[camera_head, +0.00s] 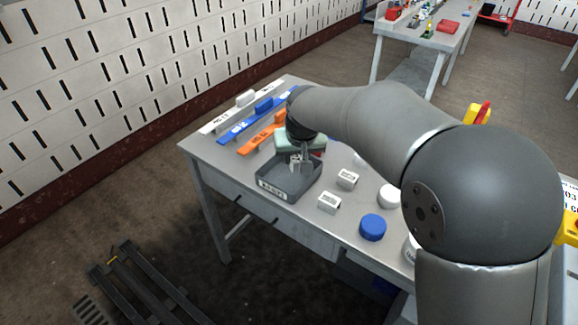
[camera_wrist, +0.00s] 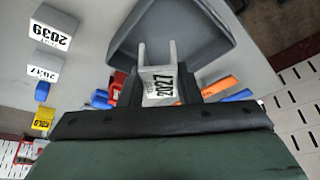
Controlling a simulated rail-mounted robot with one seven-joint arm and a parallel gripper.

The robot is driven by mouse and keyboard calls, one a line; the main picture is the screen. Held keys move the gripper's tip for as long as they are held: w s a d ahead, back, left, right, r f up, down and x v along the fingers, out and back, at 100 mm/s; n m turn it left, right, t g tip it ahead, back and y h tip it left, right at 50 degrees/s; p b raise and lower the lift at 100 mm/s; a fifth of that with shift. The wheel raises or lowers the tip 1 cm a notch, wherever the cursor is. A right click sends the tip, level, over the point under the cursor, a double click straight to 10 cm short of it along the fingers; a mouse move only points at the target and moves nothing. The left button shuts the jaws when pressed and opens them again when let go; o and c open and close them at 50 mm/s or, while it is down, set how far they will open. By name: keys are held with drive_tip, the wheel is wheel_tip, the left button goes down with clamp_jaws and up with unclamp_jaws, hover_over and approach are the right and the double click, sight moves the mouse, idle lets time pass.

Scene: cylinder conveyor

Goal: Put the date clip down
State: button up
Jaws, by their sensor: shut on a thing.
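The date clip, a small white block with dark digits reading 2027 (camera_wrist: 158,88), is between the fingers of my gripper (camera_wrist: 157,62) in the wrist view. My gripper is shut on it. In the head view, my gripper (camera_head: 301,160) points down over the back part of a dark grey tray (camera_head: 272,184), and a small bit of the white clip (camera_head: 295,162) shows. The tray (camera_wrist: 215,35) fills the upper middle of the wrist view, beyond the clip. I cannot tell whether the clip touches the tray floor.
Two other white date clips (camera_head: 347,178) (camera_head: 329,202) stand on the table right of the tray. A blue round cap (camera_head: 373,227) and a white one (camera_head: 389,196) lie farther right. Blue (camera_head: 243,128) and orange (camera_head: 256,138) bars lie behind the tray.

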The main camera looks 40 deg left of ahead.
hover_over(289, 174)
drive_tip(key=s+d, duration=0.1)
wheel_tip(289, 174, down, 4)
drive_tip(key=shift+f, duration=1.6)
drive_tip(key=shift+f, duration=0.25)
drive_tip(key=o, duration=0.9)
drive_tip(key=shift+r, duration=0.1)
drive_tip(key=shift+o, duration=0.2)
